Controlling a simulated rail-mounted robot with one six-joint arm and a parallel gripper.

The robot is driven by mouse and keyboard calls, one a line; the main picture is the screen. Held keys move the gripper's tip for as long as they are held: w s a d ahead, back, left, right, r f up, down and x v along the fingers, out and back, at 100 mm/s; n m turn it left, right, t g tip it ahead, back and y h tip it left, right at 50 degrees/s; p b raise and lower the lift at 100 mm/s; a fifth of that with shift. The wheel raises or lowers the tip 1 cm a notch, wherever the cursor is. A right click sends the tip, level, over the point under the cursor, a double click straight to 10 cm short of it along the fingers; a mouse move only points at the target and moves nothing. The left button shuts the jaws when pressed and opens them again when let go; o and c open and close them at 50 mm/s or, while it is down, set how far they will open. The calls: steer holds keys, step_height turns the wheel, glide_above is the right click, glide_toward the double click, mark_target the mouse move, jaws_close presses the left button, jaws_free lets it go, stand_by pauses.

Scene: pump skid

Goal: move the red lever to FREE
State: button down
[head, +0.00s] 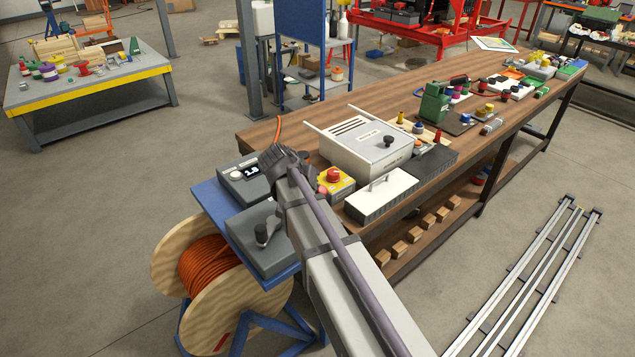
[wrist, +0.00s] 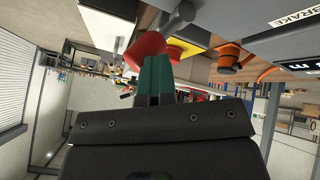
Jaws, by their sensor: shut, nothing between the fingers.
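A red rounded knob (wrist: 148,46) shows in the wrist view at the end of a grey metal arm (wrist: 181,14). This looks like the red lever. The grey arm runs up to a grey box (wrist: 235,10) labelled BRAKE. My gripper (wrist: 157,60) has its green fingers together, tips right at the knob; I cannot tell whether they touch it. The fingers hold nothing. In the head view my arm hides the fingers, and a red knob (head: 322,190) shows just right of it. The FREE marking is not readable in either view.
A yellow box with a red button (head: 334,175) stands close to my arm. A grey box with a dark handle (head: 264,237) and a box with a display (head: 245,173) sit on a blue stand. A white case (head: 365,145) is on the wooden bench. An orange cable reel (head: 215,265) stands below.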

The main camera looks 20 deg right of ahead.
steer(key=shift+a, duration=0.1)
steer(key=shift+w+a, duration=0.25)
steer(key=shift+w, duration=0.5)
steer(key=shift+a, duration=0.1)
steer(key=w+a+p+v, duration=0.1)
steer(key=p+v, duration=0.8)
steer(key=v, duration=0.3)
steer(key=shift+a+f, duration=0.2)
steer(key=shift+a, duration=0.2)
steer(key=shift+w, duration=0.1)
